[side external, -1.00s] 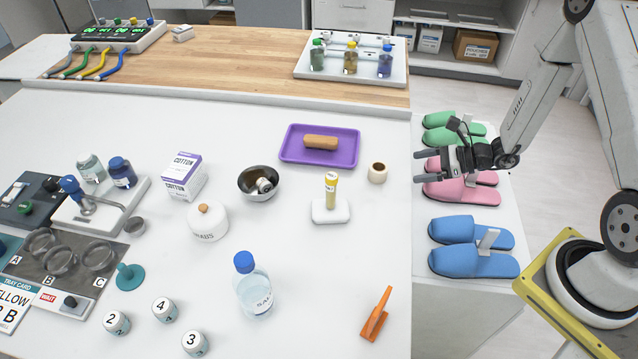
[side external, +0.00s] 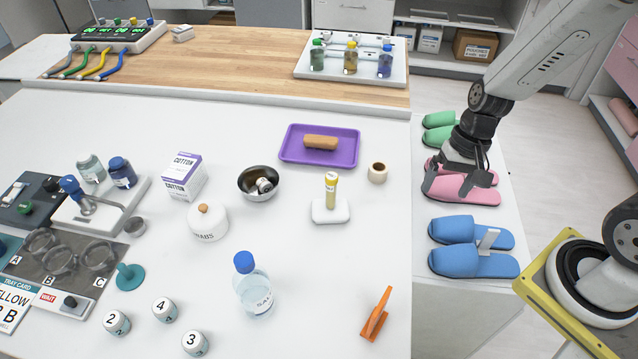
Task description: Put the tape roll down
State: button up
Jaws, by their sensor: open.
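The tape roll (side external: 377,172) stands on the white table (side external: 285,225) near its right edge, just right of the purple tray (side external: 290,157). It is cream-coloured with a dark core, and nothing touches it. My gripper (side external: 452,194) is right of the table edge, over the pink slippers (side external: 478,192) on the side bench, apart from the tape roll. Its fingers are spread, with nothing seen between them. The gripper hides part of the pink slippers.
Blue slippers (side external: 470,263) and green slippers (side external: 438,136) flank the pink pair. An orange object (side external: 375,318) is near the front edge. Table surface around the tape roll is clear.

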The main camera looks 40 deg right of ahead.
jog(key=shift+w+a+r+n+t+h, duration=0.15)
jog(key=shift+r+n+t+h, duration=0.5)
jog(key=shift+n, duration=0.5)
jog(key=shift+w+d+r+n+t+h, duration=0.15)
jog(key=shift+r+n+t+h, duration=0.2)
jog(key=shift+r+n, duration=0.6)
jog(key=shift+w+a+r+n+t+h, duration=0.15)
jog(key=shift+r+n+t+h, duration=0.4)
jog(key=shift+n, duration=0.75)
